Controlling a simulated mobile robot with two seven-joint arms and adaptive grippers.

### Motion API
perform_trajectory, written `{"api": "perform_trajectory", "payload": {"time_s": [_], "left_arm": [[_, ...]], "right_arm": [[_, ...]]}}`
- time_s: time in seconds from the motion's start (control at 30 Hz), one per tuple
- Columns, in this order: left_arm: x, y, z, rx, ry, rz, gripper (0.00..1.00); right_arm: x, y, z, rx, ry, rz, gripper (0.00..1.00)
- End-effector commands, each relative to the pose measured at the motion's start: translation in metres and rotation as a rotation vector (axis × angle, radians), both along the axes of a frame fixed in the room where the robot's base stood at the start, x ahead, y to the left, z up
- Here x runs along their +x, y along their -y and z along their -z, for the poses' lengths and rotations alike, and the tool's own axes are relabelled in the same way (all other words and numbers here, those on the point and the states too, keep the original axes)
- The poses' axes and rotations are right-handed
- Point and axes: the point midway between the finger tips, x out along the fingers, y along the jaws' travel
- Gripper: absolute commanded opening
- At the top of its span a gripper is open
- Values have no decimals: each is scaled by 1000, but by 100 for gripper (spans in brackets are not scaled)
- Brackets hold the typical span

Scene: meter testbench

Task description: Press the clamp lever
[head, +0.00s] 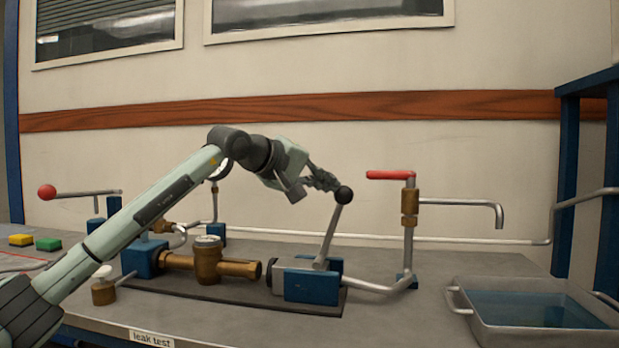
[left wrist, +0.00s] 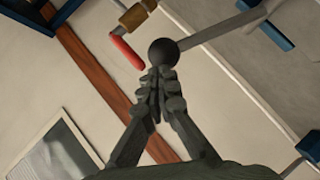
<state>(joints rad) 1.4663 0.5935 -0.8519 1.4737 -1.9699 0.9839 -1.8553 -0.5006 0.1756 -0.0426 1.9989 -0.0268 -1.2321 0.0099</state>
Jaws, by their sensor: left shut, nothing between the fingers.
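The clamp lever (head: 331,232) is a grey rod with a black ball knob (head: 344,195). It rises from the blue and grey clamp block (head: 311,286) on the bench and leans slightly right. My left gripper (head: 333,186) is shut and empty, with its fingertips at the left side of the knob. In the left wrist view the knob (left wrist: 163,52) is right at the closed fingertips (left wrist: 157,72); I cannot tell whether they touch. A brass meter body (head: 208,262) lies left of the clamp block. My right gripper is not in view.
A red-handled valve (head: 391,175) with a spout stands right of the lever. A water-filled metal tray (head: 487,332) is at the front right. A red-knobbed lever (head: 47,192) and yellow and green buttons (head: 48,244) are at the left.

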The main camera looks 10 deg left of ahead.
Motion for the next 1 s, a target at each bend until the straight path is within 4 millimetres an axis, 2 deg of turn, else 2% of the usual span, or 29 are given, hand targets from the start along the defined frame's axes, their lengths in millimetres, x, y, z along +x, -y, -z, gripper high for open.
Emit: {"api": "perform_trajectory", "payload": {"time_s": [0.1, 0.4, 1.0], "left_arm": [[-1, 14, 3, 0, 1, 2, 0], [-1, 32, 7, -2, 1, 1, 0], [-1, 36, 8, -2, -1, 1, 0]], "right_arm": [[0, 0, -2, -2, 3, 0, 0], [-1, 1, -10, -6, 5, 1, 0], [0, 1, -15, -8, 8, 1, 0]]}}
